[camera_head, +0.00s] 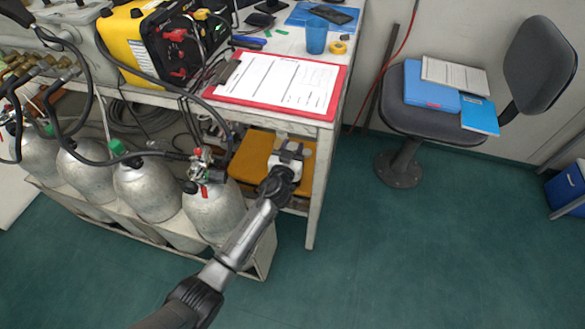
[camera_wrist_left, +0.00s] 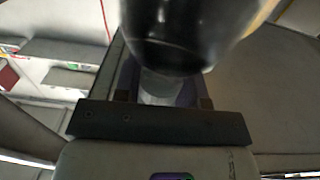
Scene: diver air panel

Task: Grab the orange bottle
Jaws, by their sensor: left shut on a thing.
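My left gripper (camera_head: 288,152) reaches under the table's right end, in front of an orange-yellow flat surface (camera_head: 252,158) on the low shelf. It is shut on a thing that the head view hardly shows. In the left wrist view, a glossy dark rounded thing (camera_wrist_left: 180,35) fills the space at the jaws, with a pale yellowish edge at its upper right. I cannot tell from its colour whether it is the orange bottle. No orange bottle shows clearly in either view. My right gripper is not in view.
Grey cylinders (camera_head: 148,190) with hoses stand in a rack left of my left gripper. The table leg (camera_head: 316,200) is close on its right. A red clipboard (camera_head: 275,82) lies on the table above. A chair (camera_head: 430,115) stands at the right; the green floor (camera_head: 410,260) is clear.

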